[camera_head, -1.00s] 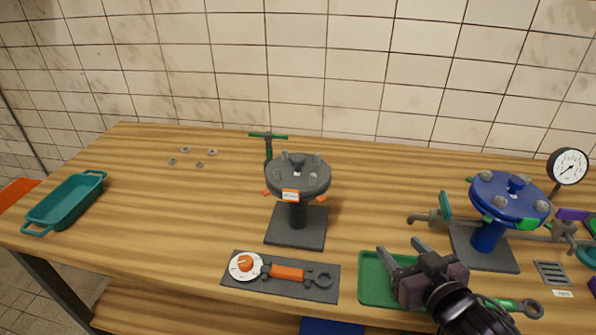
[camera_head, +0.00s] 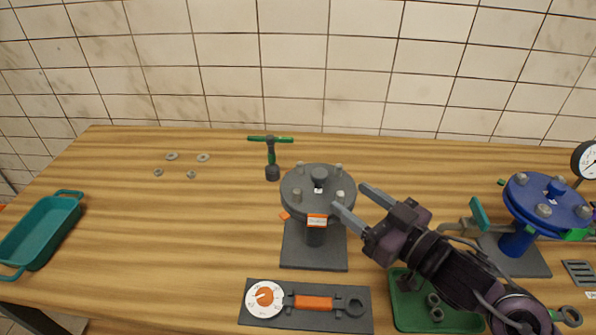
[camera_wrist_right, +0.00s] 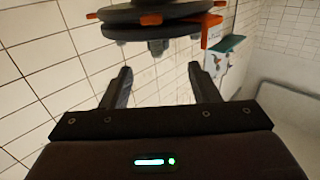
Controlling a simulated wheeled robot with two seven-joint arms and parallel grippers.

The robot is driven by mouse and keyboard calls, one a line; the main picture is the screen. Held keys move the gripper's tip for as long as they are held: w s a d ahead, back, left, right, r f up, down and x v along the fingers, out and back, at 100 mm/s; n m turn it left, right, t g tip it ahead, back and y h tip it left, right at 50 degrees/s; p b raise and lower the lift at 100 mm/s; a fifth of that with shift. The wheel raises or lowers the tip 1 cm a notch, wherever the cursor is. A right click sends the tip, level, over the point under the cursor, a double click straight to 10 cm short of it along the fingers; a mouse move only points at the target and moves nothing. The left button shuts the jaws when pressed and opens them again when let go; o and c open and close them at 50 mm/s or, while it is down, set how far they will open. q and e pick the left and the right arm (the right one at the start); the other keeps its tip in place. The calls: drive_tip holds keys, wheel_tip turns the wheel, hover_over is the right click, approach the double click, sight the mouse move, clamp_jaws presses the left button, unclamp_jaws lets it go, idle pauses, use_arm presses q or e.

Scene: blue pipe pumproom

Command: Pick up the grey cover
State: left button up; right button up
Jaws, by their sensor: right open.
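The grey cover (camera_head: 318,190) is a round plate with several bolts and a central knob, on top of a grey stand (camera_head: 315,245) with an orange tag. My right gripper (camera_head: 356,200) is open and empty, its two fingers pointing left at the cover's right edge. In the right wrist view the open fingers (camera_wrist_right: 160,85) show below and in front of the cover's dark disc (camera_wrist_right: 155,12). Whether a finger touches the cover cannot be told. My left gripper is not in view.
A blue flanged stand (camera_head: 518,238) is to the right, with a gauge (camera_head: 588,160) behind it. A green tray (camera_head: 415,318) lies under my right arm. A torque wrench on a dark mat (camera_head: 350,318) lies in front. A T-handle tool (camera_head: 271,160) stands behind. A teal tray (camera_head: 45,232) is at left.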

sight(327, 193)
drive_tip(key=x, duration=0.1)
drive_tip(key=p+x, duration=0.1)
drive_tip(key=x, duration=0.1)
drive_tip(key=shift+w+a+r, duration=0.1)
drive_tip(key=shift+w+r, duration=0.15)
drive_tip(key=shift+r, duration=0.05)
drive_tip(key=p+x, duration=0.1)
drive_tip(key=x, duration=0.2)
drive_tip(key=shift+w+a+f, duration=0.15)
drive_tip(key=shift+w+a, duration=0.1)
drive_tip(key=shift+w, duration=0.05)
drive_tip(key=shift+w+a+f, duration=0.1)
drive_tip(key=shift+a, duration=0.1)
drive_tip(key=shift+d, duration=0.1)
drive_tip(key=shift+c, duration=0.6)
drive_tip(key=c, duration=0.7)
clamp_jaws()
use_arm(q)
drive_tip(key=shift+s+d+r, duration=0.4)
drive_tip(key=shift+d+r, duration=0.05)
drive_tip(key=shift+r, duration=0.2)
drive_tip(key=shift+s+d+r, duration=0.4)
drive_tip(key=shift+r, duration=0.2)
